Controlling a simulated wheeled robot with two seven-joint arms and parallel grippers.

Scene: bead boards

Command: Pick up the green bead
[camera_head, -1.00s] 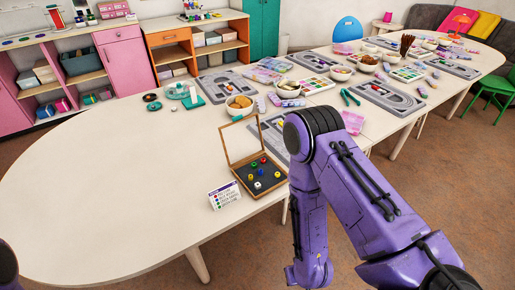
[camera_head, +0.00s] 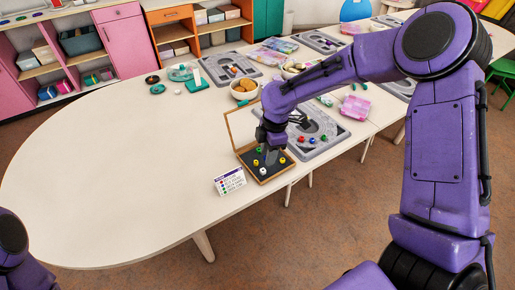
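An open wooden box with a dark inside (camera_head: 278,172) stands near the table's front edge, its frame-like lid raised at the back. In it I see a green bead (camera_head: 259,150), two yellow beads (camera_head: 256,162) and (camera_head: 283,160), and a white bead (camera_head: 262,171). My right gripper (camera_head: 270,158) points down into the box among the beads and hides part of it. It is small and dark, so I cannot tell whether its fingers are open or hold a bead. Only a piece of my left arm shows at the lower left; its gripper is out of view.
A grey board with beads (camera_head: 318,135) lies behind right. A bowl (camera_head: 244,89) and small teal items (camera_head: 196,82) are farther back. The table's left side is clear.

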